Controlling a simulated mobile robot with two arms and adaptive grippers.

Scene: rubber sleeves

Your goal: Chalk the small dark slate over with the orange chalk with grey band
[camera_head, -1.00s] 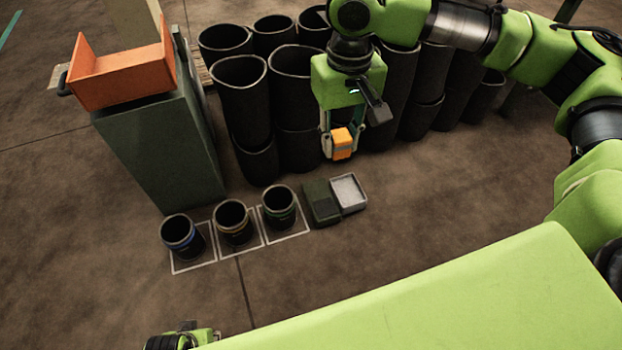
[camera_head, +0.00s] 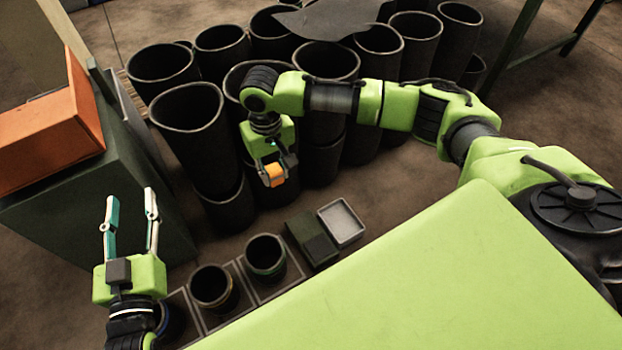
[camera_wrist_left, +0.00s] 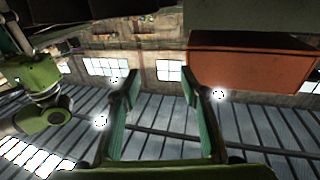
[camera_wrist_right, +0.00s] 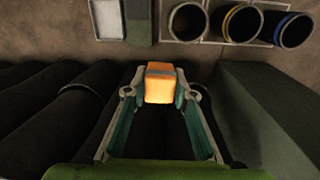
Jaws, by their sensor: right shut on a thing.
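My right gripper (camera_head: 273,170) is shut on the orange chalk (camera_head: 276,175) and holds it in the air in front of the dark cylinders. In the right wrist view the chalk (camera_wrist_right: 158,92) sits between the fingertips, with its grey band (camera_wrist_right: 160,71) near one end. My left gripper (camera_head: 131,205) is open and empty, fingers pointing up, at the lower left.
A tray with a pale inside (camera_head: 341,222) lies beside the slate. Dark pots (camera_head: 265,258) stand in outlined squares to its left. Tall black sleeves (camera_head: 188,120) fill the back. A green cabinet (camera_head: 95,205) with an orange bin (camera_head: 50,135) stands at the left.

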